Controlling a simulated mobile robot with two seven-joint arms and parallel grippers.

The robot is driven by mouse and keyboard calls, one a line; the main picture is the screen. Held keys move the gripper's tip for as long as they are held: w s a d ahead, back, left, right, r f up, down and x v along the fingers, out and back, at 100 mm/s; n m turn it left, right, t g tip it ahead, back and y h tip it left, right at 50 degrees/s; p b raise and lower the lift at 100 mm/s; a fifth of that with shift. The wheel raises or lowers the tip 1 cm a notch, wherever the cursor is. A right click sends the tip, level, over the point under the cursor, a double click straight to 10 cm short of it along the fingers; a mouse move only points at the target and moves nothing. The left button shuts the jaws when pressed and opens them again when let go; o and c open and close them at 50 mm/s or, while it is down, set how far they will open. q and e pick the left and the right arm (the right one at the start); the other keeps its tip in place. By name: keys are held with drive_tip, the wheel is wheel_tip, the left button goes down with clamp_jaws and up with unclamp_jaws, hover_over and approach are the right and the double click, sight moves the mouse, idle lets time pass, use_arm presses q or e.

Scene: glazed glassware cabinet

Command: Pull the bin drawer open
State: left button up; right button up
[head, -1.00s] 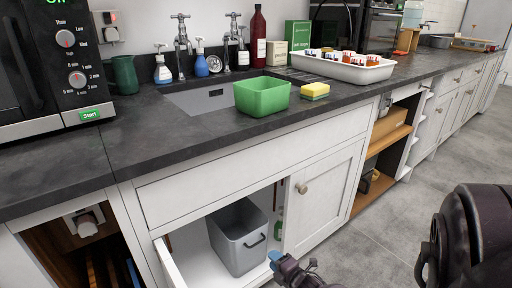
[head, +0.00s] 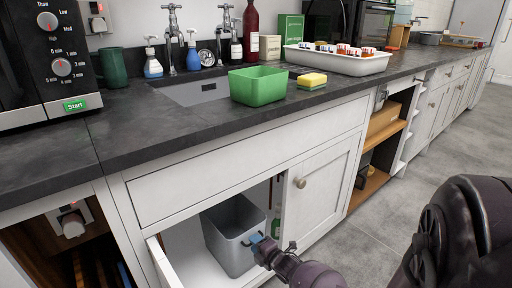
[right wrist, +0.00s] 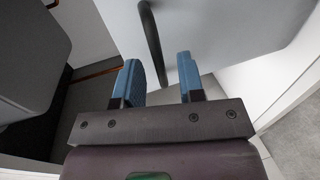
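The grey bin (head: 226,252) stands in the open cupboard under the sink, with a dark bar handle on its front. My right gripper (head: 258,241) is at the handle side of the bin, its blue fingertips close to the bin's front. In the right wrist view, the two blue fingers (right wrist: 159,80) are apart, and the lower end of the dark handle (right wrist: 152,40) lies between their tips. Any contact cannot be made out. In the head view the fingertips cover much of the handle. My left gripper is not in view.
An open white cupboard door (head: 163,264) stands left of the bin, and a closed door (head: 318,193) is to the right. A green tub (head: 257,86) and sponge (head: 312,80) sit on the worktop. The grey floor (head: 385,215) at right looks clear.

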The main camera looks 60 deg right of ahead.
drive_tip(key=shift+c, duration=0.5)
clamp_jaws()
use_arm(q)
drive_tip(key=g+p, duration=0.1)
drive_tip(key=p, duration=0.1)
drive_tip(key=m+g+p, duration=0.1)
drive_tip(key=p, duration=0.1)
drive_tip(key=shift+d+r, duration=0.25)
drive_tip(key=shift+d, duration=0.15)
use_arm(e)
drive_tip(key=f+v, duration=0.3)
drive_tip(key=v, duration=1.1)
drive_tip(key=s+f+v, duration=0.1)
drive_tip(key=f+v, duration=0.2)
drive_tip(key=v, duration=1.1)
drive_tip(key=shift+s+a, duration=0.1)
drive_tip(key=shift+o, duration=0.5)
unclamp_jaws()
use_arm(q)
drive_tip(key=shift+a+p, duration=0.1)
drive_tip(key=shift+p, duration=0.2)
use_arm(e)
drive_tip(key=shift+s, duration=0.15)
